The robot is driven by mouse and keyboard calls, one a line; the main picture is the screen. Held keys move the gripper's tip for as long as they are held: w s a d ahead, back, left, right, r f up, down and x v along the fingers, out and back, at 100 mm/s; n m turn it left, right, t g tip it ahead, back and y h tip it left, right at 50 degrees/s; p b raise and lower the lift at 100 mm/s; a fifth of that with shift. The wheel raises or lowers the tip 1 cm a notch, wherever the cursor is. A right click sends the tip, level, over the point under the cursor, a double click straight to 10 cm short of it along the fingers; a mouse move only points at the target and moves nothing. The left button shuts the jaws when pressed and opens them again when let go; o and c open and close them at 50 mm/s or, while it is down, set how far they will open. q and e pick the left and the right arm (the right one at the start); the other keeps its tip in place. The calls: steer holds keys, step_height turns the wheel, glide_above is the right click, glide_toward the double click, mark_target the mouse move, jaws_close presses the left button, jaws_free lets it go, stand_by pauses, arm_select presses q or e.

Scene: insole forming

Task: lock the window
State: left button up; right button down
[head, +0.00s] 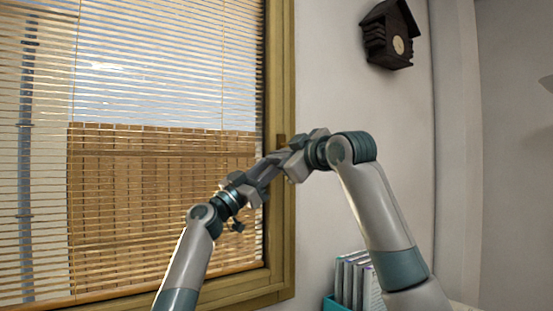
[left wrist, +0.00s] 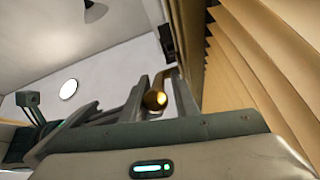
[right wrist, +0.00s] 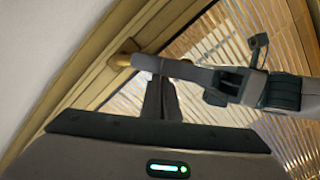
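The window (head: 160,160) has a wooden frame (head: 284,235). A small brass handle (head: 281,141) sits on the right side of the frame. It shows as a rounded knob in the left wrist view (left wrist: 156,99) and at upper left in the right wrist view (right wrist: 123,59). My left gripper (head: 274,166) reaches up to the handle from the lower left. The knob lies at its fingertips, but I cannot tell whether they clasp it. My right gripper (head: 288,160) comes from the right. Its fingers look together in the right wrist view (right wrist: 162,88), overlapping the left gripper's finger there.
A slatted blind (head: 130,75) covers the window, with a wooden fence outside. A dark birdhouse-like clock (head: 392,38) hangs on the wall at upper right. Books in a teal holder (head: 338,303) stand below. The two grippers crowd each other at the frame.

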arm_select(q)
steer(key=shift+s+a+r, duration=0.15)
steer(key=shift+s+r, duration=0.25)
steer(key=shift+r, duration=0.1)
arm_select(e)
steer(key=shift+w+d+f, duration=0.3)
steer(key=shift+w+f, duration=0.1)
steer(key=shift+f, duration=0.2)
arm_select(q)
steer(key=shift+s+a+f, duration=0.15)
steer(key=shift+a+f, duration=0.15)
steer(key=shift+a, duration=0.05)
steer(key=f+v, duration=0.1)
steer(key=v, duration=0.6)
steer(key=shift+w, duration=0.3)
arm_select(e)
steer(key=shift+s+a+r, duration=0.1)
steer(key=shift+s+r, duration=0.05)
steer(key=shift+r, duration=0.15)
arm_select(q)
steer(key=shift+d, duration=0.1)
arm_select(e)
steer(key=shift+a, duration=0.1)
arm_select(q)
steer(key=shift+f, duration=0.1)
arm_select(e)
steer(key=shift+s, duration=0.1)
